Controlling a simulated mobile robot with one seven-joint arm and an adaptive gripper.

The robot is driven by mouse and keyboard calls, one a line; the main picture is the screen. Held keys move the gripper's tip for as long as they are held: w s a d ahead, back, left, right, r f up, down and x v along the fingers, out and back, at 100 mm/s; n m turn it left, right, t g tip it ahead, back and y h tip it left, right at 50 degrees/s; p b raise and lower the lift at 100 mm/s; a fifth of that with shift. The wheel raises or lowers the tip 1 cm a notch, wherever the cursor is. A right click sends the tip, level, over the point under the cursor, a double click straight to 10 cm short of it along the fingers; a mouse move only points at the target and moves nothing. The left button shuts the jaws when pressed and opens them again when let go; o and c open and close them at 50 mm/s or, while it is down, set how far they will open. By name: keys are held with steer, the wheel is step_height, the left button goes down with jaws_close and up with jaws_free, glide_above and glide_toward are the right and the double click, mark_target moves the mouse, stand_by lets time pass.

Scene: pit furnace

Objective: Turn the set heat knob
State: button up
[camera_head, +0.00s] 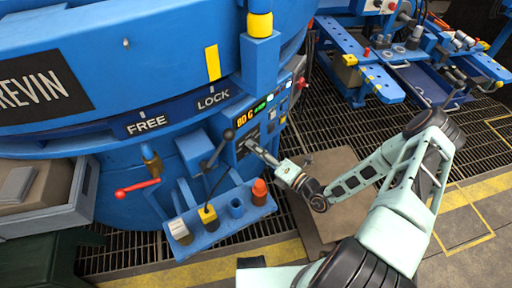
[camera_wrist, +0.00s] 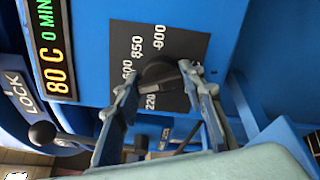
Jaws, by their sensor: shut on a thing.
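The set heat knob (camera_wrist: 160,78) is a dark round knob on a black dial plate (camera_wrist: 185,45) marked with numbers such as 600, 850 and 900, on the blue furnace panel. My gripper (camera_wrist: 160,82) has its two fingers on either side of the knob, shut on it. In the head view my gripper (camera_head: 254,148) reaches the panel from the right, and the knob itself is mostly hidden there. A display (camera_wrist: 50,48) beside the dial reads 80 C and 0 MIN; it also shows in the head view (camera_head: 252,113).
A ball-ended lever (camera_head: 222,142) stands left of my gripper. A red-handled valve (camera_head: 138,188) sits further left. A blue workbench (camera_head: 370,62) stands at the back right.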

steer(key=shift+m+p, duration=0.35)
steer(key=shift+m, duration=1.85)
steer(key=shift+s, duration=0.1)
steer(key=o, duration=1.2)
steer(key=shift+c, duration=0.2)
steer(key=v, duration=1.2)
